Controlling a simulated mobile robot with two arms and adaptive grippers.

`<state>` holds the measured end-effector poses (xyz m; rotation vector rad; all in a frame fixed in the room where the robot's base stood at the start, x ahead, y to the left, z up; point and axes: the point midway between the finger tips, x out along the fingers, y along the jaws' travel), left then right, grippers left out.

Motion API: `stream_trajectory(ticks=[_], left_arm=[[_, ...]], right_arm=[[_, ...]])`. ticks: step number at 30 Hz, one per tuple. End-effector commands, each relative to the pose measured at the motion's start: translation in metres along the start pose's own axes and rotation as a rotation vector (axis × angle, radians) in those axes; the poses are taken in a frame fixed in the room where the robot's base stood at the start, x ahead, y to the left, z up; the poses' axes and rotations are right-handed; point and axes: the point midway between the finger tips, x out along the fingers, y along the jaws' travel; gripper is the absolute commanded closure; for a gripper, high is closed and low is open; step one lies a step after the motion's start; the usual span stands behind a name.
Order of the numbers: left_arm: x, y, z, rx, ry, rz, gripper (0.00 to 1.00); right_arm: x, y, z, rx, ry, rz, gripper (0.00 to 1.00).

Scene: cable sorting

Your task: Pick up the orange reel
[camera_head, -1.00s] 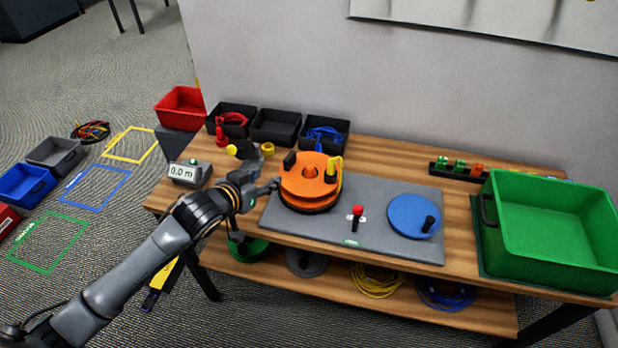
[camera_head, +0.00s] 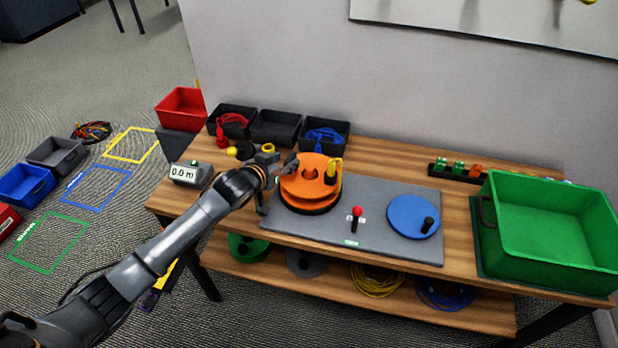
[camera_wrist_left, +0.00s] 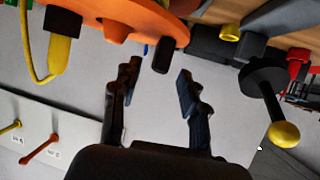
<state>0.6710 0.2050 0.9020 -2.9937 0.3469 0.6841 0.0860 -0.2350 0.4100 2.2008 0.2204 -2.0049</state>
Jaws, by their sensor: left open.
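The orange reel (camera_head: 322,192) lies on the left part of the grey board (camera_head: 375,238) on the bench. A yellow cable end with a black part (camera_head: 332,173) sits on its right side. My left gripper (camera_head: 277,183) is open and empty at the reel's left edge, one finger toward the back and one toward the front. In the left wrist view the open fingers (camera_wrist_left: 157,86) point toward a small black peg (camera_wrist_left: 162,54) at the orange reel's rim (camera_wrist_left: 145,18). No contact is clear. My right gripper is not in view.
A blue disc with a black knob (camera_head: 410,214) and a red-topped lever (camera_head: 357,212) are right of the reel. A green bin (camera_head: 545,270) stands at the bench's right end. A meter (camera_head: 187,173) and black trays (camera_head: 275,127) are left and behind.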

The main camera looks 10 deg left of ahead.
Motion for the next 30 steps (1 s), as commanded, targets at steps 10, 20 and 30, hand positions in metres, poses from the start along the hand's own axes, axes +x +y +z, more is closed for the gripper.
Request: stream_trajectory(ticks=[10,20,30], left_arm=[[0.034,0.001,-0.002,-0.001,-0.001,0.000,0.56],[0.036,0.001,-0.002,0.000,0.000,0.000,0.67],[0.036,0.001,-0.002,0.000,0.000,0.000,1.00]], right_arm=[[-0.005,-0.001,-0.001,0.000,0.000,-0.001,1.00],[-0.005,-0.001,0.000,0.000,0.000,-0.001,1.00],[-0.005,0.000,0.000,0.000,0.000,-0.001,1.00]])
